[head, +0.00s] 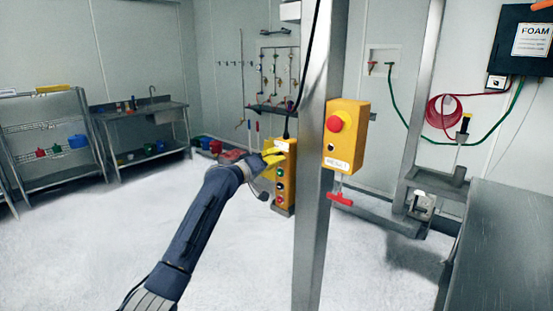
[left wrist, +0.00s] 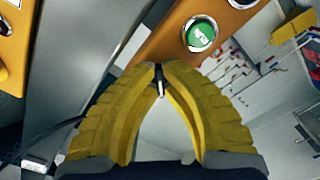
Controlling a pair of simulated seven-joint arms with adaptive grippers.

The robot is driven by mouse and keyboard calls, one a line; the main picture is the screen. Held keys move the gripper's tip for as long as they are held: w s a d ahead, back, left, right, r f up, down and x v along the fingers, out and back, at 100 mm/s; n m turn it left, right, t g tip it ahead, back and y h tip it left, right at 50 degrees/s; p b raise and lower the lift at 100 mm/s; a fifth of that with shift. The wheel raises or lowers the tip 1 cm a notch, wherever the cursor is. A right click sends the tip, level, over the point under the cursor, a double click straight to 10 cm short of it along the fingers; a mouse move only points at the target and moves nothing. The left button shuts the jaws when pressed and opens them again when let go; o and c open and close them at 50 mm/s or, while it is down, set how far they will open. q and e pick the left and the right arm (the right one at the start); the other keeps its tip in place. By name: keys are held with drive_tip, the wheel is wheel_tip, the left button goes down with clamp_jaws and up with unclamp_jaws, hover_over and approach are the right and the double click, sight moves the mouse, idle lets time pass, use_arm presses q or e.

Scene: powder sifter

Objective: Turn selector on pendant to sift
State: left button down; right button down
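In the left wrist view the fingertips almost meet around a small dark knob with a light mark, which looks like the selector (left wrist: 160,82). The selector is hidden in the head view, and its setting cannot be read. My right gripper is not in view.
The steel post (head: 311,220) stands close to the right of the pendant. A yellow box with a red emergency button (head: 337,121) is mounted on it, with a red T-handle (head: 339,199) below. A steel table (head: 505,250) is at right. Open floor lies at left.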

use_arm(q)
drive_tip(key=c, duration=1.5)
unclamp_jaws()
drive_tip(key=shift+c, duration=0.2)
drive_tip(key=shift+a, duration=0.1)
drive_tip(key=v, duration=1.2)
drive_tip(key=shift+r, duration=0.1)
